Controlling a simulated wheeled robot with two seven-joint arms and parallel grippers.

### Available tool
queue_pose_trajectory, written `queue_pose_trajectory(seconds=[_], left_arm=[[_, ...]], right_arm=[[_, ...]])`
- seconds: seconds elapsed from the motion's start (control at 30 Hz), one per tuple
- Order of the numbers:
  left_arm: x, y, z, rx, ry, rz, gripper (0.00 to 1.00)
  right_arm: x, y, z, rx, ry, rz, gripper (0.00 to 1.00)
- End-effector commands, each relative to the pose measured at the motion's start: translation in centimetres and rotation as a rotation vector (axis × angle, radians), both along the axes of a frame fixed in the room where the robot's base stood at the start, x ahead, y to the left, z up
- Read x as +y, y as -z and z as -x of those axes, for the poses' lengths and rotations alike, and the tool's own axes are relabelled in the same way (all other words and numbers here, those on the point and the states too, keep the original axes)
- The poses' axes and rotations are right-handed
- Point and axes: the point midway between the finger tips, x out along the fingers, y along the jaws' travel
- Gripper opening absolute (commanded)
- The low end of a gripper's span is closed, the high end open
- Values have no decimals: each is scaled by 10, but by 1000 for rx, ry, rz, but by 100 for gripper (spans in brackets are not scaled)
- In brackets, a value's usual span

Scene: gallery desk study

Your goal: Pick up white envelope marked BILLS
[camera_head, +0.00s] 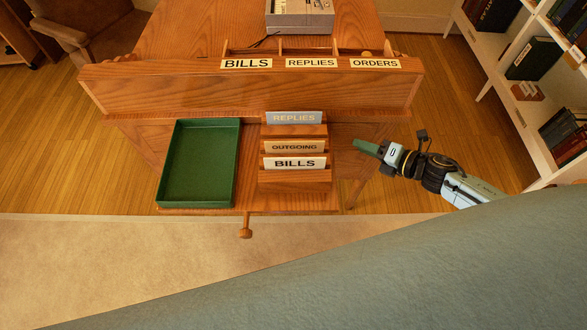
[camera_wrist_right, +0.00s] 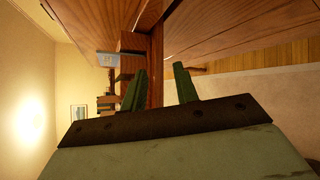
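The white envelope marked BILLS (camera_head: 294,163) stands upright in the front slot of a wooden letter rack (camera_head: 295,180) on the desk. Its lower part is hidden by the rack's front. Behind it stand a tan OUTGOING envelope (camera_head: 294,147) and a pale grey-blue REPLIES envelope (camera_head: 294,118). My right gripper (camera_head: 357,143) is to the right of the rack, apart from the envelopes and pointing left. In the right wrist view its two green fingers (camera_wrist_right: 160,70) are spread, with nothing held between them. My left gripper is not in view.
A green tray (camera_head: 237,165), empty, lies left of the rack. Behind is a raised wooden ledge (camera_head: 245,88) with BILLS, REPLIES and ORDERS labels. A grey machine (camera_head: 300,18) sits further back. A white bookshelf (camera_head: 490,55) stands at the right.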

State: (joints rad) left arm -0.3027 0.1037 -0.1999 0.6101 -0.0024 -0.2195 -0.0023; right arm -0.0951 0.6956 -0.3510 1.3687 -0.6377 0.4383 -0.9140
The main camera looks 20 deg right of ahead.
Motion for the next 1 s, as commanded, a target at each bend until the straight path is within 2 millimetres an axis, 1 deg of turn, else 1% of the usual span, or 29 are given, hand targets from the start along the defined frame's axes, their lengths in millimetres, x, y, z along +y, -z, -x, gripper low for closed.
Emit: queue_pose_trajectory(seconds=[0.03,0.1,0.2,0.3,0.4,0.47,0.7,0.8,1.0], left_arm=[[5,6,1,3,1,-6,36],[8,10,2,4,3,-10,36],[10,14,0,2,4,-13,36],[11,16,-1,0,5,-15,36],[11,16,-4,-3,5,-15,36],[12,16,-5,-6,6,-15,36],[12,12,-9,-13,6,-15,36],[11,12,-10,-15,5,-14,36],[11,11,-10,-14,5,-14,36]], right_arm=[[15,-35,-3,-153,-205,146,30],[35,-70,6,-340,-452,324,30],[54,-100,27,-550,-734,515,30],[64,-114,46,-687,-922,633,30],[69,-119,56,-758,-1018,691,30],[75,-119,58,-778,-1042,703,30],[115,-101,46,-784,-1044,704,30],[128,-94,42,-780,-1043,704,30],[141,-87,38,-779,-1042,705,30]])
